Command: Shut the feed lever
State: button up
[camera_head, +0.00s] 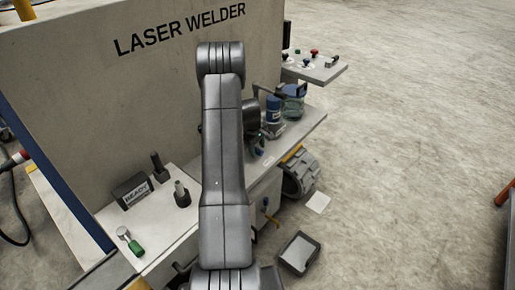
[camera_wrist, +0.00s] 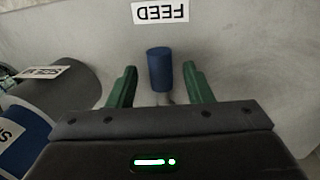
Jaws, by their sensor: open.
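The feed lever's blue cylindrical grip (camera_wrist: 159,68) shows in the wrist view, on a thin metal stem, below an upside-down FEED label (camera_wrist: 160,12) on the pale panel. My gripper (camera_wrist: 158,76) is open, with one green finger on each side of the blue grip. Gaps show between the grip and both fingers, so it is not clamped. The lower part of the stem is hidden by my gripper's dark body. In the head view my arm stands in front of the machine and I cannot make out the lever.
Labelled containers, one grey (camera_wrist: 55,85) and one blue (camera_wrist: 18,138), stand close on the left in the wrist view. The LASER WELDER panel (camera_head: 130,90) rises behind my arm. Open floor lies right.

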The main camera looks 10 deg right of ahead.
jog(key=shift+f, duration=0.5)
grip_shut()
